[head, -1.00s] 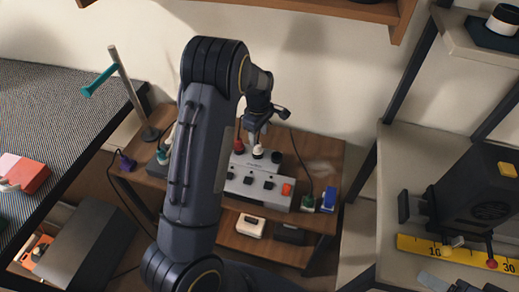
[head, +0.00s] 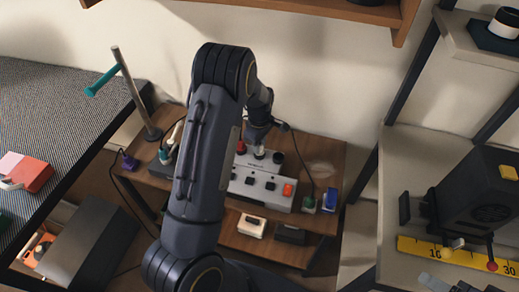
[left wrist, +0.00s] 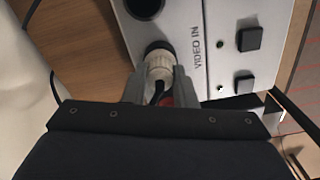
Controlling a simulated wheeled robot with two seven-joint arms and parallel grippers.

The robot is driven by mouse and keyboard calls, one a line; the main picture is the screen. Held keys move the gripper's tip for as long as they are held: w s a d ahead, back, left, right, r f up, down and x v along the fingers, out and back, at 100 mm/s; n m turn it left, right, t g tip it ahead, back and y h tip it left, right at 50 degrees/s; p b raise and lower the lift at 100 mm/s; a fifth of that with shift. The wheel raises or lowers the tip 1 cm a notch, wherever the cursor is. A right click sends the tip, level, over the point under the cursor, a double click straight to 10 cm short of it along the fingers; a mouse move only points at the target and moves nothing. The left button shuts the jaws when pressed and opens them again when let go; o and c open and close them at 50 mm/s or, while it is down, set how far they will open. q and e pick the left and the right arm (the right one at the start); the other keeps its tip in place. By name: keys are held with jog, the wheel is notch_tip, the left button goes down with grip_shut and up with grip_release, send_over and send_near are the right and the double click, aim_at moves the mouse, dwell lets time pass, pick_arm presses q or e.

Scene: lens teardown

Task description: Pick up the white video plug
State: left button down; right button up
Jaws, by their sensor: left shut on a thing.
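The white video plug (left wrist: 157,66) stands at the socket marked VIDEO IN on the light grey switch box (head: 262,187). My left gripper (left wrist: 158,84) is shut on it, with a finger on each side. In the head view the plug (head: 259,153) shows as a small white spot under the left gripper (head: 258,143). I cannot tell whether it is fully seated in the socket. A red plug (head: 241,147) is to its left and a black one (head: 278,157) to its right. Grey and dark parts at the lower right edge may be my right gripper.
The box stands on a wooden shelf table (head: 325,165) against the wall. Green (head: 309,204) and blue (head: 328,199) plugs are at its right, a purple one (head: 129,162) at its left. A metal stand (head: 138,95) rises at the left. A yellow ruler (head: 420,247) lies on the right shelf.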

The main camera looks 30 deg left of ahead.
pick_arm(q)
jog(key=shift+r, duration=0.55)
notch_tip(320, 180, up, 3)
jog(key=shift+s+d+f, duration=0.1)
jog(key=shift+f, duration=0.1)
jog(key=s+d+r, duration=0.5)
jog(key=s+r, duration=0.4)
jog(key=s, duration=0.3)
jog(key=shift+s+r, duration=0.15)
jog(key=shift+s, duration=0.25)
jog(key=shift+d, duration=0.1)
